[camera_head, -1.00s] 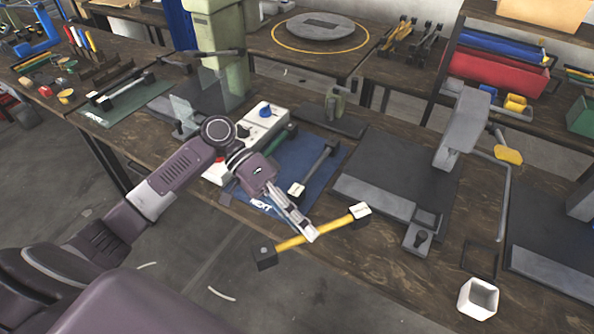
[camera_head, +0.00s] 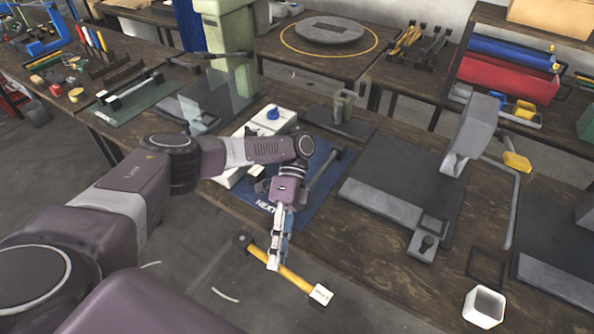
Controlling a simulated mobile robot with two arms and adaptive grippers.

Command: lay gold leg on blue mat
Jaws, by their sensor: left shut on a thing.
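The gold leg (camera_head: 295,280) is a yellow bar with a dark block at one end and a white-faced block at the other. My left gripper (camera_head: 274,264) is shut on it near its middle. The leg hangs tilted in front of the table's front edge, over the floor in this view. The blue mat (camera_head: 312,205) lies on the table behind the gripper, partly hidden by my left arm. A dark grey leg (camera_head: 325,170) lies on the mat. My right gripper is not in view.
A white box with a blue knob (camera_head: 272,114) stands left of the mat. A grey press (camera_head: 475,130) on a dark base (camera_head: 395,195) stands to the right. A white square cup (camera_head: 484,306) is near the front edge. A green mat (camera_head: 150,112) lies at the left.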

